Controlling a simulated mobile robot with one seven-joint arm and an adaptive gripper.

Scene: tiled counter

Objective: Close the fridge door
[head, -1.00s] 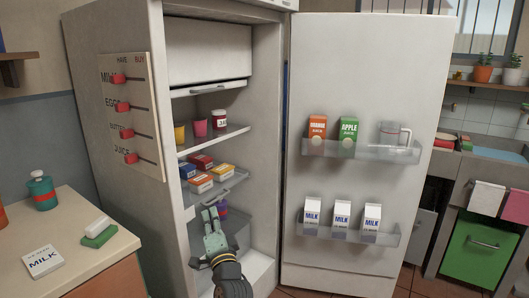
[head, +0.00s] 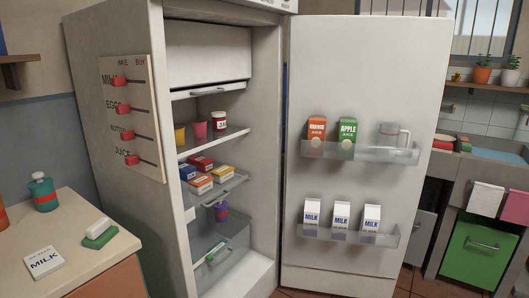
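The fridge (head: 125,190) stands in the middle-left of the head view with its inside showing. Its white door (head: 360,90) is wide open, swung out to the right, with its inner side facing me. The upper door shelf (head: 365,155) holds an orange juice carton (head: 316,137), an apple juice carton (head: 347,138) and a clear jug (head: 389,134). The lower door shelf (head: 350,236) holds three milk cartons (head: 342,215). My gripper is outside the view.
A counter (head: 85,265) at the lower left holds a teal bottle (head: 42,192), a green-and-white sponge (head: 100,233) and a milk note (head: 43,262). Inside are cups, small boxes and a clear drawer (head: 225,245). A sink counter stands right of the door.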

